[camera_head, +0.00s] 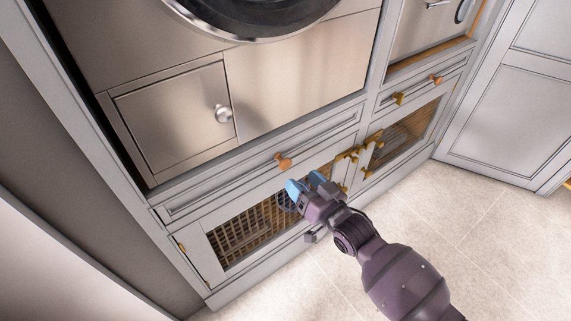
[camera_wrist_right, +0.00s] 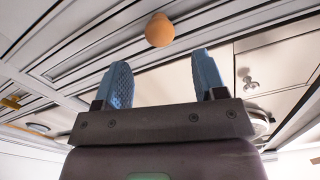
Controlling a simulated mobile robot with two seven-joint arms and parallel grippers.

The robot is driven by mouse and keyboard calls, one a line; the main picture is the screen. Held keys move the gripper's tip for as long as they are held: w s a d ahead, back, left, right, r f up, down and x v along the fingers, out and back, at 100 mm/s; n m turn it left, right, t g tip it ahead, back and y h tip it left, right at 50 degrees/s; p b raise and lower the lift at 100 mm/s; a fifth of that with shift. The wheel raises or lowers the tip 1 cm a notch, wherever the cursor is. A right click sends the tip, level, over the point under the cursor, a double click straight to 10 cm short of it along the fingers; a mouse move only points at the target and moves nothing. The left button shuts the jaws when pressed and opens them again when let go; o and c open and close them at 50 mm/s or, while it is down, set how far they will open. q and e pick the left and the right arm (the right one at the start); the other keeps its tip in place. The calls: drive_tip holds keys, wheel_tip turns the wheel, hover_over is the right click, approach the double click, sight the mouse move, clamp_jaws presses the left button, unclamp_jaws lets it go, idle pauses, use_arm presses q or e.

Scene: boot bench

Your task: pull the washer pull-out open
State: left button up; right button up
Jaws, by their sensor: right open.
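The washer pull-out (camera_head: 225,190) is a long, narrow grey drawer front below the metal washer front. It looks closed and carries a round orange-brown knob (camera_head: 283,161). My right gripper (camera_head: 306,184), with blue fingertips, is open and empty. It is just below and to the right of the knob in the head view, in front of the lattice door. In the right wrist view the knob (camera_wrist_right: 159,29) shows beyond the open fingertips (camera_wrist_right: 164,80), roughly centred between them, with no visible contact. My left gripper is out of view.
A lattice cabinet door (camera_head: 208,247) lies below the pull-out, with brass fittings (camera_head: 350,154) near its right end. A silver knob (camera_head: 222,113) sits on the metal panel above. A second drawer at right has another orange knob (camera_head: 437,79). The tiled floor (camera_head: 450,220) is clear.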

sight(288, 168)
drive_tip(key=x, duration=0.2)
drive_tip(key=b+x, duration=0.1)
drive_tip(key=x, duration=0.3)
drive_tip(key=shift+w+a+f, duration=0.1)
drive_tip(key=shift+a+f, duration=0.05)
drive_tip(key=shift+f, duration=0.1)
drive_tip(key=shift+w+a+r+b, duration=0.15)
drive_tip(key=shift+w+a+b, duration=0.2)
drive_tip(key=shift+w, duration=0.25)
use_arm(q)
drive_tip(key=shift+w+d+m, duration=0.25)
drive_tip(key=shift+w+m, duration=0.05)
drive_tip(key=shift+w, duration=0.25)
